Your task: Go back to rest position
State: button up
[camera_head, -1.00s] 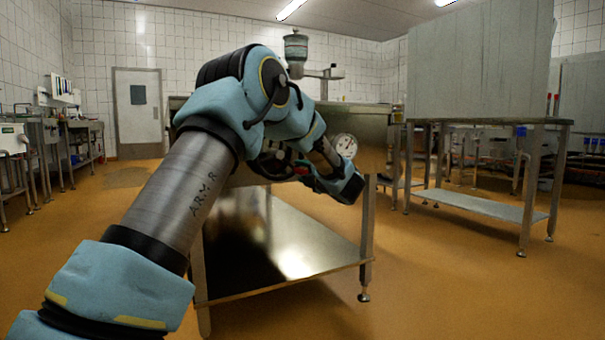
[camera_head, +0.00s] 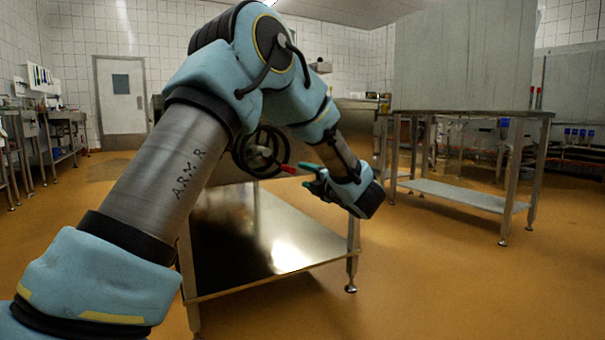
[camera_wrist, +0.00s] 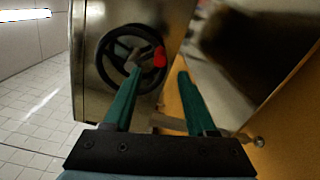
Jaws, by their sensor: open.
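My gripper (camera_head: 308,177) is at the end of my bent arm, in the middle of the head view, near a steel machine with a black handwheel (camera_head: 259,152). In the wrist view my gripper's two green fingers (camera_wrist: 157,88) are spread apart with nothing between them. Beyond the fingertips is the same handwheel (camera_wrist: 112,66) with its red knob (camera_wrist: 159,57). The knob also shows in the head view (camera_head: 288,169), just left of the fingers. The fingers do not appear closed on the wheel or knob. My arm hides much of the machine.
A steel lower shelf (camera_head: 265,240) on legs lies under the machine. A steel table (camera_head: 470,113) with a tall grey panel (camera_head: 462,60) stands at the right. Benches line the left wall near a white door (camera_head: 121,95). The orange floor (camera_head: 450,285) is clear at front right.

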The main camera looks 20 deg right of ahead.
dwell(0.4)
jog(key=w+a+m+h, duration=0.1)
jog(key=m, duration=0.1)
jog(key=w+a+r+m+h+p, duration=0.1)
jog(key=w+a+m, duration=0.1)
jog(key=shift+w+a+r+g+h+p, duration=0.2)
jog(key=shift+g+h+p, duration=0.1)
jog(key=shift+h, duration=0.1)
jog(key=s+a+f+m+g+h+p, duration=0.1)
jog(key=a+f+m+g+p, duration=0.15)
jog(key=a+m, duration=0.4)
jog(key=s+a+f+m+g+h+p, duration=0.1)
jog(key=s+a+f+m+g+h, duration=0.1)
jog(key=a+m+g, duration=0.45)
jog(key=s+a+f+m+g+y+p, duration=0.2)
jog(key=s+a+f+m+g, duration=0.1)
jog(key=s+a, duration=0.8)
jog(key=s+a+f+m+g+y+p, duration=0.1)
jog(key=s+a+f+m+g, duration=0.25)
jog(key=s+a, duration=0.8)
notch_tip(320, 180, up, 38)
jog(key=p, duration=3.8)
jog(key=shift+w+r, duration=0.25)
